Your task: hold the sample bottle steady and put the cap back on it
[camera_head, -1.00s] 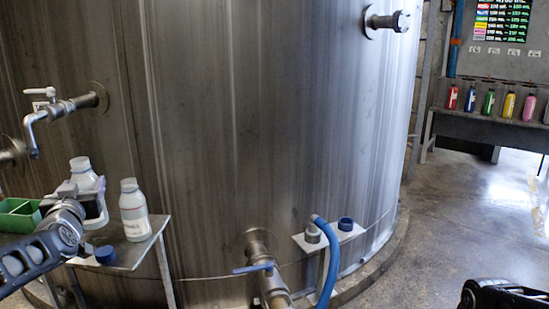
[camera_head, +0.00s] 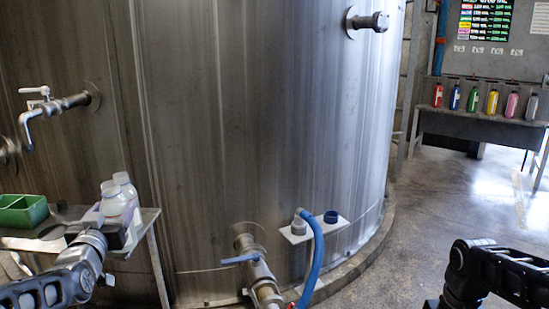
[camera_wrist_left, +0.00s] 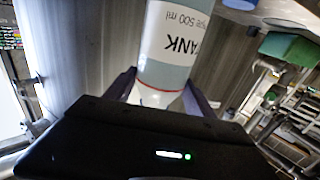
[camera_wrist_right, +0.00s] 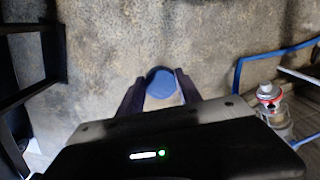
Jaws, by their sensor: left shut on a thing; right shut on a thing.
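My left gripper (camera_head: 105,238) is shut on the white sample bottle (camera_head: 112,207) at the left of the head view. In the left wrist view, the labelled bottle (camera_wrist_left: 170,62) stands between both fingers; its top is out of frame there. A second white bottle (camera_head: 128,190) is close behind it in the head view. My right gripper (camera_wrist_right: 162,92) is shut on a round blue cap (camera_wrist_right: 161,81) in the right wrist view, above the floor. In the head view only my dark right arm shows at the lower right; its fingers are out of sight.
A small metal table (camera_head: 149,216) carries a green tray (camera_head: 22,211). A big steel tank (camera_head: 230,110) rises behind, with a blue-handled valve (camera_head: 250,262) and a blue hose (camera_head: 316,245) low in front. Coloured bottles stand on a far bench (camera_head: 470,118). Floor at right is clear.

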